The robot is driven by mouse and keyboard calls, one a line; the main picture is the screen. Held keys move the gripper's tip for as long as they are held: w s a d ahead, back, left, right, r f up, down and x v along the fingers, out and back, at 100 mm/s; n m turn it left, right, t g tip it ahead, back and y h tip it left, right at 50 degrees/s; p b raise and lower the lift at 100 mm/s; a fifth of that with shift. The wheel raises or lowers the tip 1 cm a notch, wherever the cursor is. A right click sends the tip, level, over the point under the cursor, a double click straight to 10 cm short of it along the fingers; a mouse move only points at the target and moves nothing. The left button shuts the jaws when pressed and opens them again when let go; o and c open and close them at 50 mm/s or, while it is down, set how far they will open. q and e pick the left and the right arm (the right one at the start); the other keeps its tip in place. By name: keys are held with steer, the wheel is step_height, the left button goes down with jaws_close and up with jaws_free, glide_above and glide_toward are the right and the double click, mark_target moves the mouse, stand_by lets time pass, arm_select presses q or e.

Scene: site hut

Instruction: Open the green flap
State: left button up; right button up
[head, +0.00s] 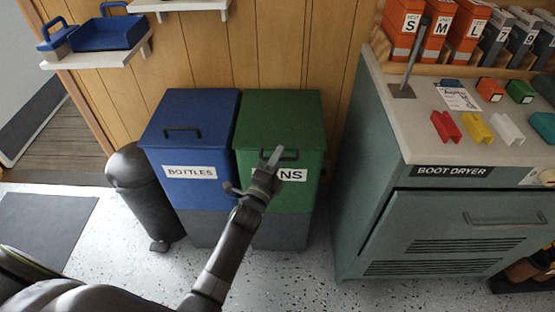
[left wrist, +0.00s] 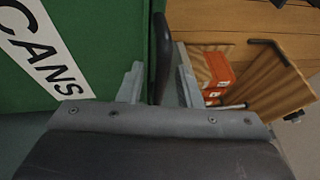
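The green flap (head: 279,115) is the lid on top of the green bin (head: 310,200), whose label is partly hidden by my left gripper in the head view and reads "CANS" in the left wrist view. The flap looks down. Its dark bar handle (head: 293,155) is near the front edge. My left gripper (head: 273,157) is at this handle. In the left wrist view the handle (left wrist: 159,55) stands between the two fingers, with a narrow gap on each side, so the gripper (left wrist: 158,85) is open around it. My right gripper is not in view.
A blue bin (head: 190,195) labelled "BOTTLES" stands directly left of the green one, with a dark cylindrical bin (head: 145,190) beyond it. A boot dryer cabinet (head: 440,235) stands to the right. Wall shelves (head: 100,57) hang above left. Speckled floor in front is clear.

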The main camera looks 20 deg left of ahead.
arm_select(q)
jaws_close()
stand_by(0.3)
